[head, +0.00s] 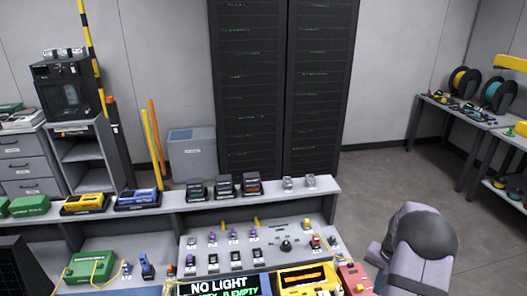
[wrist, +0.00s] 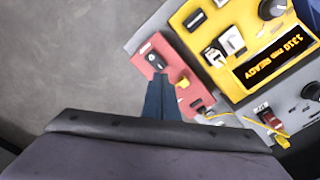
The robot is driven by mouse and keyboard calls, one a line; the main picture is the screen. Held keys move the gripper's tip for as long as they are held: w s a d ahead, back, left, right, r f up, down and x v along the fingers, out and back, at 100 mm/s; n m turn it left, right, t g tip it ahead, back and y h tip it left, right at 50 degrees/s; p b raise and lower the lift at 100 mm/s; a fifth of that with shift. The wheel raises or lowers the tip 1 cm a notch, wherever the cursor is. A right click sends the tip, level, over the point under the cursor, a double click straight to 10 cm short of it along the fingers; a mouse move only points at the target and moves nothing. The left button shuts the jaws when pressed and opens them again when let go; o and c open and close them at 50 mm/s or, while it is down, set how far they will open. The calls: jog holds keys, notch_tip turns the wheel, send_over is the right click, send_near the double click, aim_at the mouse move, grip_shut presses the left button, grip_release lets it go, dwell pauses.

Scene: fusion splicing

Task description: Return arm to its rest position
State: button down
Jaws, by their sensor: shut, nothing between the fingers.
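My arm (head: 418,245) stands at the lower right in the head view, beside the right end of the workbench. Its gripper is not visible there. In the wrist view, the dark blue fingers of my gripper (wrist: 161,88) are together, with nothing between them. Their tips appear over or in front of a small red box (wrist: 172,62) with a black part and a yellow part on it. I cannot tell whether the tips touch it. The red box also shows in the head view (head: 356,280).
A yellow device (wrist: 262,85) with a lit "READY" display sits beside the red box. A yellow cable (wrist: 233,115) runs close by. Open grey floor (wrist: 60,55) lies left of the box in the wrist view. The bench (head: 325,188) holds several connectors and devices.

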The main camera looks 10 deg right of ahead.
jog(key=s+a+f+n+g+y, duration=0.1)
jog(key=s+a+n+g+y, duration=0.15)
jog(key=s+a, duration=1.2)
jog(key=s+a+r+n+h, duration=0.2)
jog(key=s+a+r+n, duration=0.3)
jog(key=a, duration=0.5)
jog(key=w+a+r+n+t, duration=0.2)
jog(key=w+a+r, duration=0.2)
jog(key=a+r, duration=0.1)
jog(key=shift+a+r+n, duration=0.25)
jog(key=shift+r+n, duration=0.1)
jog(key=shift+r, duration=0.1)
jog(key=shift+d+t+h, duration=0.1)
jog(key=shift+t+h, duration=0.15)
